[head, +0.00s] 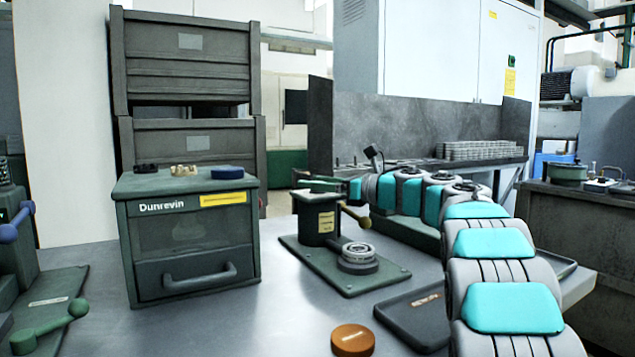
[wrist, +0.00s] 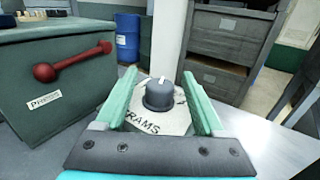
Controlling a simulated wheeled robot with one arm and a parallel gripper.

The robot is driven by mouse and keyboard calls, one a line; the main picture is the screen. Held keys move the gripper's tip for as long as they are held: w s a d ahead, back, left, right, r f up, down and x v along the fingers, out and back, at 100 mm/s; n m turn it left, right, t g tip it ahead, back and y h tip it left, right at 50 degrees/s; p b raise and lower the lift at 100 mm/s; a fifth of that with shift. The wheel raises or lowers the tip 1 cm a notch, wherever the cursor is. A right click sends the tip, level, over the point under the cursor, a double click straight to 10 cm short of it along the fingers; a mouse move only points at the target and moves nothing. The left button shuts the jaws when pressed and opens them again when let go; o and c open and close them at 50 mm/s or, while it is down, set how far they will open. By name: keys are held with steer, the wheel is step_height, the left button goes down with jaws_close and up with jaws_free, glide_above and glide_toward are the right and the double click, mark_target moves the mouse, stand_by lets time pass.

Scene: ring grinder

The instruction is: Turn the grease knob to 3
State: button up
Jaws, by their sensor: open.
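In the wrist view, a dark round knob (wrist: 159,95) with a white pointer mark stands on a pale dial plate (wrist: 150,122). The plate carries black lettering that reads like "GRAMS", partly hidden by my gripper. The pointer is toward the far side; I cannot read any numbers. My gripper (wrist: 159,76) is open, with one green finger on each side of the knob and visible space between them. In the head view, my gripper (head: 328,184) is above the dark green post machine (head: 318,220); the knob cannot be made out there.
A green box with a red lever (wrist: 75,63) stands left in the wrist view. In the head view, a green Dunrevin drawer cabinet (head: 190,240) stands left, a ring fixture (head: 358,256) in the middle, and a dark tray (head: 415,318) right. An orange disc (head: 352,340) lies in front.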

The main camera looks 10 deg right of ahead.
jaws_close()
stand_by(0.5)
